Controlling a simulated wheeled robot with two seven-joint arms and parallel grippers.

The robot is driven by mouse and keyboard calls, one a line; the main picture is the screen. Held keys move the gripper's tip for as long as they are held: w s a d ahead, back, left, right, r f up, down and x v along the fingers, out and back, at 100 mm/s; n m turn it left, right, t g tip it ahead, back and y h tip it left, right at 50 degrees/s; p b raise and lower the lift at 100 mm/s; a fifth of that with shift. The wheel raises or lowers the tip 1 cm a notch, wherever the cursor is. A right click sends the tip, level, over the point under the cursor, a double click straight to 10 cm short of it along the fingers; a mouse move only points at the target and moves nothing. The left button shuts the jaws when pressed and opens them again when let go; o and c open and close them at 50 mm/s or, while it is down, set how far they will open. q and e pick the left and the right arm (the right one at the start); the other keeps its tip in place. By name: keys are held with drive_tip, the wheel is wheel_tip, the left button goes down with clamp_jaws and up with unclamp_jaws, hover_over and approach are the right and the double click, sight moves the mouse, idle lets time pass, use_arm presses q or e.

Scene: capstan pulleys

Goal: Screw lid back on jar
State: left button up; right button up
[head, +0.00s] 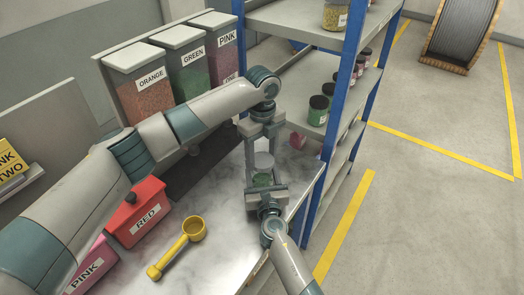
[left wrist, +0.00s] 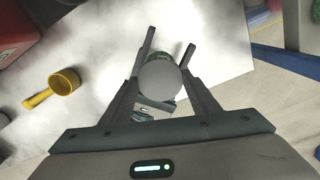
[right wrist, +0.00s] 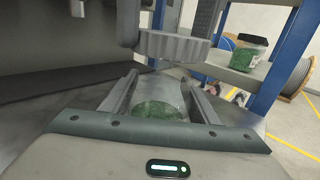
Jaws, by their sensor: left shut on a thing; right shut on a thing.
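The lid (head: 263,160) is a grey disc, also seen from above in the left wrist view (left wrist: 160,82) and from the side, with a ribbed edge, in the right wrist view (right wrist: 172,46). My left gripper (head: 263,150) is shut on the lid from above. The jar (head: 262,180) is clear with green contents; its body also shows in the right wrist view (right wrist: 158,100). My right gripper (head: 265,192) is shut on the jar from the near side.
A yellow scoop (head: 180,248) lies on the marble-topped table (head: 215,205). The red box (head: 135,212) and pink box (head: 92,268) stand left. Labelled bins (head: 185,62) line the back. A blue-posted shelf (head: 290,30) with jars, including a green one (head: 318,110), stands right.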

sight(262, 178)
use_arm(q)
drive_tip(key=shift+f, duration=0.1)
idle(0.6)
drive_tip(key=shift+f, duration=0.8)
drive_tip(key=shift+f, duration=0.55)
idle(0.4)
drive_tip(key=m, duration=0.8)
drive_tip(key=shift+m, duration=0.4)
drive_tip(key=m, duration=0.7)
drive_tip(key=shift+d+m, duration=0.1)
drive_tip(key=shift+m, duration=0.2)
